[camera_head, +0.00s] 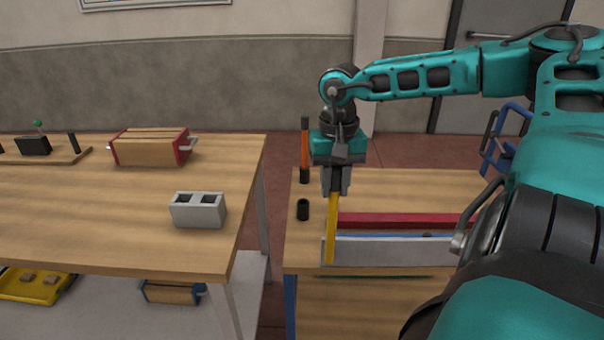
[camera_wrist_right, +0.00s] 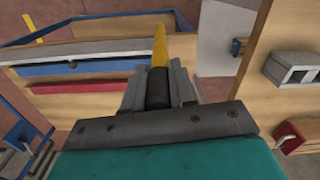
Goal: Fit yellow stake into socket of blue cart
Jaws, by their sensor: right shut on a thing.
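My right gripper (camera_head: 336,188) points down over the blue cart (camera_head: 290,302) and is shut on the yellow stake (camera_head: 333,225). The stake hangs nearly upright, its lower end in front of the left end of a grey bar; I cannot tell whether it touches anything. In the right wrist view the stake (camera_wrist_right: 160,45) shows past the fingers (camera_wrist_right: 158,88), with its black end between them. An empty-looking black socket (camera_head: 303,209) stands on the cart's left edge, left of the stake. An orange stake (camera_head: 304,148) with a black top stands upright in a socket behind it. My left gripper is out of view.
A red bar (camera_head: 400,219) and the grey bar (camera_head: 395,251) lie on the cart. A wooden table (camera_head: 110,210) at left holds a grey block (camera_head: 198,210) and a red-ended wooden box (camera_head: 150,147). A gap separates table and cart. Another yellow piece (camera_wrist_right: 33,27) shows in the wrist view.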

